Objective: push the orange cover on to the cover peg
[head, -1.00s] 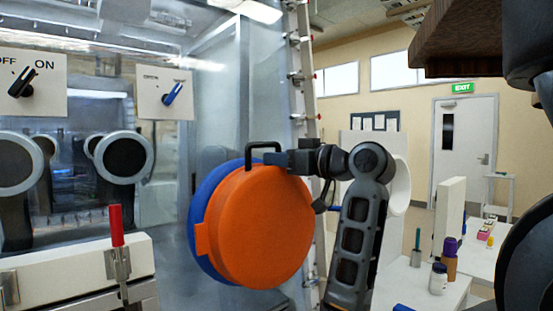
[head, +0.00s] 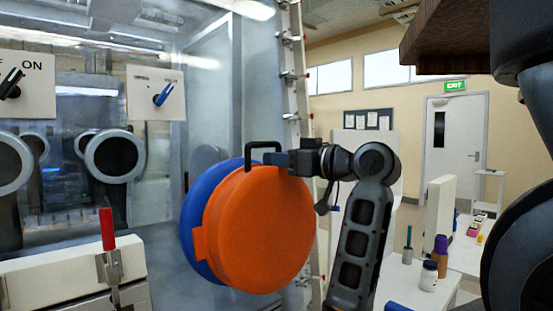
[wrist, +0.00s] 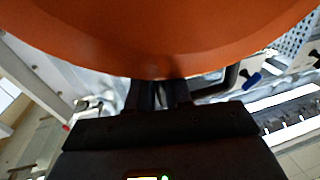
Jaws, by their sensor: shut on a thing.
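The orange cover (head: 258,228) is a large round disc, upright, at the centre of the head view. A blue disc (head: 192,222) shows behind its left edge; I cannot tell whether they touch. A black handle (head: 262,148) stands at the cover's top. My gripper (head: 283,160) is shut on the cover at its upper right, by the handle. In the wrist view the orange cover (wrist: 160,35) fills the top, with my gripper (wrist: 160,95) below it. The cover peg is not visible; the cover may hide it.
A glovebox front with round ports (head: 114,155) and switch panels stands at left. A red-handled clamp (head: 108,230) is at lower left. A metal rail (head: 293,80) rises behind the cover. Bottles (head: 428,275) stand on a white bench at right. A brown wooden block hangs at upper right.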

